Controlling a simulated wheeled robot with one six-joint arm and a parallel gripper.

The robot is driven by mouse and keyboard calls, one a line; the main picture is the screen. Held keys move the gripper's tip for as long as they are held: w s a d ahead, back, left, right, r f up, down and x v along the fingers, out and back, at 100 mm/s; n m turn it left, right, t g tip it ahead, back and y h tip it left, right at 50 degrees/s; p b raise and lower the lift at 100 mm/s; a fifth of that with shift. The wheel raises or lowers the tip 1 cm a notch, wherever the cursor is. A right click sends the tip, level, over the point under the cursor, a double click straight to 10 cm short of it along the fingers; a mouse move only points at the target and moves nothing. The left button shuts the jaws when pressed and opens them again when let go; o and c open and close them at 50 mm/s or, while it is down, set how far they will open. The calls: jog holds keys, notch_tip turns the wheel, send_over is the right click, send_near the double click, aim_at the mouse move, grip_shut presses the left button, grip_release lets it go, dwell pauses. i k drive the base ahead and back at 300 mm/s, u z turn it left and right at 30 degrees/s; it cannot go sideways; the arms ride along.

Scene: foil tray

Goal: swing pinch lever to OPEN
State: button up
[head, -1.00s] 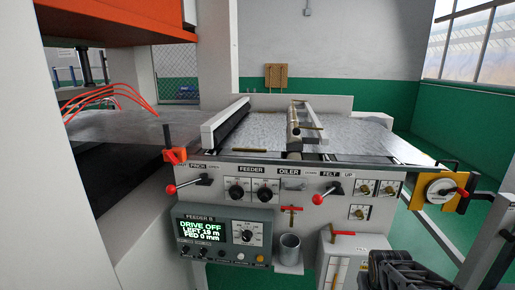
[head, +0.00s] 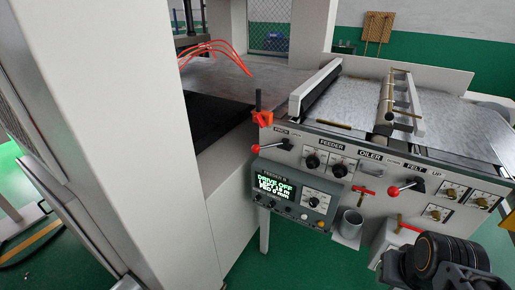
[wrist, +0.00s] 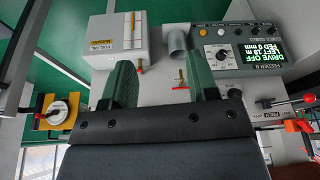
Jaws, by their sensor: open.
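The pinch lever (head: 270,147) is on the upper left of the grey feeder panel, under the PINCH label. Its red ball points left of its dark pivot. It also shows at the right edge of the wrist view (wrist: 309,98), where the panel appears upside down. My gripper (wrist: 160,75) is open in the wrist view, its two green fingers apart with nothing gripped between them. It is well away from the pinch lever. In the head view my dark arm shows at the lower right, and the fingertips cannot be made out.
The feeder display (head: 273,190) reads DRIVE OFF. The red-balled felt lever (head: 406,187), a red T-handle (head: 363,191) and a grey cup (head: 351,223) sit farther right. An orange clamp (head: 262,119) stands just above the pinch lever. A white machine column (head: 110,120) rises at left.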

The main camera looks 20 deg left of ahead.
aim_at(285, 143)
jog(key=z, duration=0.15)
jog(key=k, duration=0.35)
jog(key=u, duration=1.35)
jog(key=i, duration=0.95)
jog(key=u, duration=0.1)
